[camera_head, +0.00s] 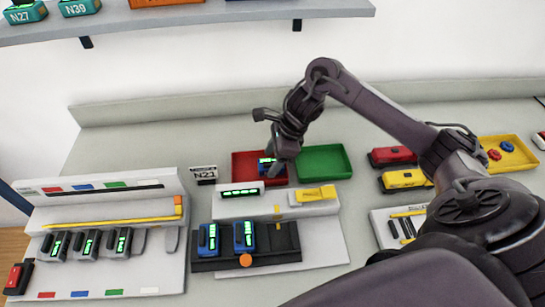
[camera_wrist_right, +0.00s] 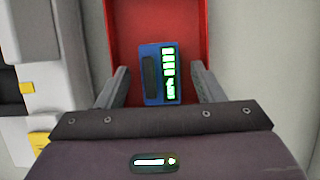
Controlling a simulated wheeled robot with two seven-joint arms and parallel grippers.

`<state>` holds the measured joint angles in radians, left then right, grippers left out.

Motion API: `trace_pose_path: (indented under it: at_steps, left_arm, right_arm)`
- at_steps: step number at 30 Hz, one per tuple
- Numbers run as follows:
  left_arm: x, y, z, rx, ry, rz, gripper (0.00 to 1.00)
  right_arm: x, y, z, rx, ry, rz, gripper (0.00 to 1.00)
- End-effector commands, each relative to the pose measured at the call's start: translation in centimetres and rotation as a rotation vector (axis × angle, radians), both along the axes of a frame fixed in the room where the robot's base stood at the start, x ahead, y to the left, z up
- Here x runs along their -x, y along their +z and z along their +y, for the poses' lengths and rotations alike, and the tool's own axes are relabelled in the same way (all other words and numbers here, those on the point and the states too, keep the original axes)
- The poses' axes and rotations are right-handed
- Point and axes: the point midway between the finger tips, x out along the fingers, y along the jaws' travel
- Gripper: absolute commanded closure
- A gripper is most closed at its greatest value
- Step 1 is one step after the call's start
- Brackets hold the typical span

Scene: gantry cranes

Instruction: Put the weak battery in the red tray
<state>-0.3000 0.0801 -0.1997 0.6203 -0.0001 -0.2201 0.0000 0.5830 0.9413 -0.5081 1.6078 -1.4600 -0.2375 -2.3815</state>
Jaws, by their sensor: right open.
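The red tray (camera_head: 241,168) sits on the bench behind the battery stand, left of the green tray. A blue battery (camera_head: 265,168) with a green lit display is in it. My right gripper (camera_head: 277,164) is over the red tray and partly hides it. In the right wrist view its fingers (camera_wrist_right: 163,86) are open, one on each side of the blue battery (camera_wrist_right: 152,75) with a gap to each. The battery lies over the red tray floor (camera_wrist_right: 155,20). Two more blue batteries (camera_head: 226,238) stand in the black holder. My left gripper is not in view.
The green tray (camera_head: 323,162) is empty. A white unit with a display (camera_head: 241,192) and a yellow lever (camera_head: 315,194) stands in front. A rack of grey batteries (camera_head: 90,243) is at left. A shelf (camera_head: 200,14) hangs above; red and yellow devices lie right.

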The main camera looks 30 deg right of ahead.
Motion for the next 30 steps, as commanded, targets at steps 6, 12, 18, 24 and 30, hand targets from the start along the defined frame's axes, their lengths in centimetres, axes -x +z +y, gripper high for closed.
trace_pose_path:
  at_steps: [6,12,18,24,30]
  left_arm:
    - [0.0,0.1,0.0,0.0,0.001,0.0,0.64]
    - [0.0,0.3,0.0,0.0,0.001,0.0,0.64]
    - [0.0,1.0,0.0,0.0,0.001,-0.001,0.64]
    - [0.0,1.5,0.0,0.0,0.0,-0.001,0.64]
    - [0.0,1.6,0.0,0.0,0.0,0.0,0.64]
  right_arm:
    - [0.1,1.1,-0.4,0.004,0.002,-0.005,0.39]
    - [0.7,4.8,-1.9,0.007,-0.001,-0.007,0.39]
    - [1.4,8.7,-3.2,0.004,0.0,-0.005,0.39]
    - [1.9,10.8,-4.0,0.001,0.0,-0.002,0.39]
    - [2.0,11.1,-4.1,0.0,0.0,0.0,0.39]
